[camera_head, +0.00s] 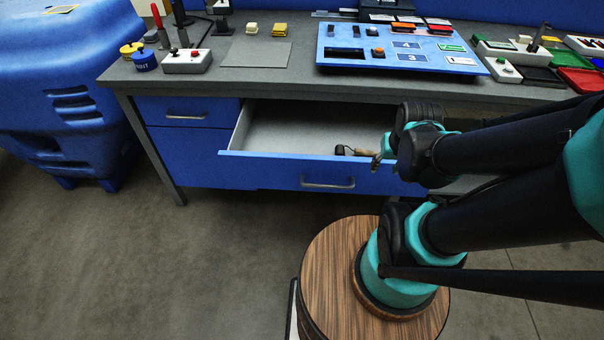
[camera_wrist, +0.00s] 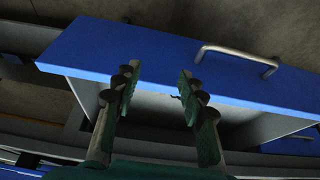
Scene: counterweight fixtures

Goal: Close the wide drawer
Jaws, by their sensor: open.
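The wide drawer (camera_head: 262,170) is pulled well out from under the workbench, with its blue front and pale interior exposed. Its metal bar handle (camera_head: 328,184) is on the front face. In the wrist view the blue drawer front (camera_wrist: 150,52) and the handle (camera_wrist: 236,58) appear, with the handle to the right of the fingers. My gripper (camera_wrist: 158,82) is open with nothing between its fingers. In the head view my gripper (camera_head: 379,160) is at the right part of the drawer, close to its front edge. Contact with the drawer cannot be told.
A small dark item with a brown handle (camera_head: 362,152) shows inside the drawer. A narrower shut drawer (camera_head: 187,109) is at left. The grey benchtop (camera_head: 200,86) holds a blue control panel (camera_head: 340,72) and several devices. Bare floor (camera_head: 190,260) is open in front; a blue bin stands left.

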